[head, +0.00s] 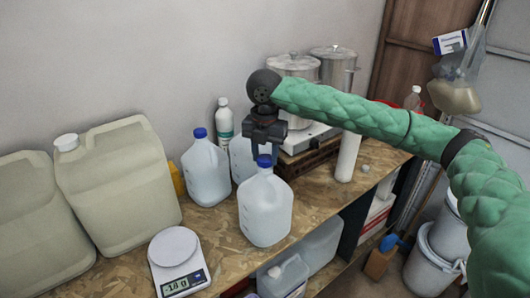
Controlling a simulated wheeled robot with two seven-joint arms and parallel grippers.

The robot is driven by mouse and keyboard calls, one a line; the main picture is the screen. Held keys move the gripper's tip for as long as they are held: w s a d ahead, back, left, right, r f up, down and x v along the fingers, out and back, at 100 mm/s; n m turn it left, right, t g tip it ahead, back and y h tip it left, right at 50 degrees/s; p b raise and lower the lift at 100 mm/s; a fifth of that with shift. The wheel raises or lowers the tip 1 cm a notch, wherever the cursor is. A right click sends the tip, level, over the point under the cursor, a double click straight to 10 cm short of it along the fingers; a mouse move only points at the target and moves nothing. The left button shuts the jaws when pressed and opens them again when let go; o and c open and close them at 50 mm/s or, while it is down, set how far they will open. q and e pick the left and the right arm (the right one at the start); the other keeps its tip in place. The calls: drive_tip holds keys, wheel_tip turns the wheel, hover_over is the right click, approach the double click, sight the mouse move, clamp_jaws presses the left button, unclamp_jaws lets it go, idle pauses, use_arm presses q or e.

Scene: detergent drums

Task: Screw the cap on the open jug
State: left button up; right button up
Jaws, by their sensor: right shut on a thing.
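A translucent jug (265,212) stands upright at the front of the wooden worktop. A blue cap (264,161) is at the top of its neck; I cannot tell whether it is threaded on. My right gripper (264,153) points down from above, shut on this blue cap. A second jug (206,176) with its own blue cap (200,133) stands to the left. A third jug (241,160) stands behind, its top hidden by my gripper. My left gripper is out of view.
A digital scale (174,248) is at the front left, beside large beige canisters (118,185). A white bottle (224,120) stands near the wall. Steel pots (333,65) are behind my right arm. A white cylinder (347,157) stands to the right. Some worktop (315,199) right of the front jug is bare.

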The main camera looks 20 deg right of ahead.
drive_tip(key=shift+f+p, duration=0.6)
drive_tip(key=shift+f, duration=0.05)
idle(1.8)
drive_tip(key=shift+m+p, duration=1.1)
drive_tip(key=shift+p, duration=0.2)
drive_tip(key=shift+f+m, duration=0.1)
drive_tip(key=shift+m, duration=1.7)
drive_tip(key=m, duration=0.3)
drive_tip(key=shift+m, duration=1.3)
